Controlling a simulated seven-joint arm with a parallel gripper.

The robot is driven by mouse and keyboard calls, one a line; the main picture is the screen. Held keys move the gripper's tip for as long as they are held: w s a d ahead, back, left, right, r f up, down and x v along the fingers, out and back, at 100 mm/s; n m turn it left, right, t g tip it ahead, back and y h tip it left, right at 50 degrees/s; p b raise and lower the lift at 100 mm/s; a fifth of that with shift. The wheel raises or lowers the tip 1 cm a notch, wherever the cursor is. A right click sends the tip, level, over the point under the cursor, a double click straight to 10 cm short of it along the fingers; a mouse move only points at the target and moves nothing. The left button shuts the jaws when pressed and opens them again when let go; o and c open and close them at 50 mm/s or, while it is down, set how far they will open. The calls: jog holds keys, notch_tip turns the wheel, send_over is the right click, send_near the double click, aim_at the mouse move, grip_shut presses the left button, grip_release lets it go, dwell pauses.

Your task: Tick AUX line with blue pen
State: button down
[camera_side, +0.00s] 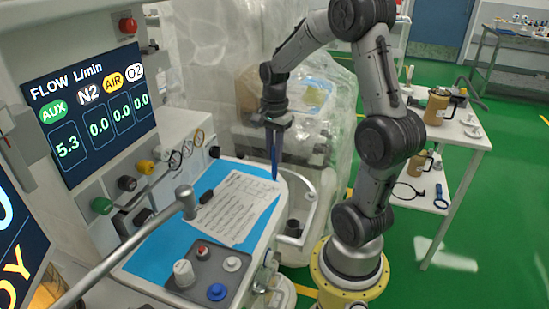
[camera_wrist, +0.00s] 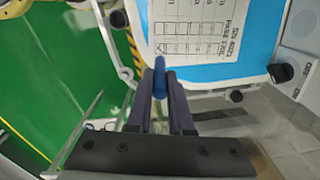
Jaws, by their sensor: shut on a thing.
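My gripper (camera_side: 275,126) is shut on a blue pen (camera_side: 275,158), which points down near the far right edge of the blue work surface. In the wrist view the pen (camera_wrist: 160,78) sits between the two dark fingers, its tip at the edge of a printed sheet. The white sheet (camera_side: 235,207) lies on the blue surface (camera_side: 165,250). The flow screen (camera_side: 92,110) reads AUX 5.3 and 0.0 for N2, AIR and O2.
A dark panel with knobs (camera_side: 210,270) stands at the front of the surface. A small black object (camera_side: 206,196) lies by the sheet. A white side table (camera_side: 440,135) stands at the right.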

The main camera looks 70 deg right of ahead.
jog(key=shift+r, duration=2.05)
jog(key=shift+f, duration=0.1)
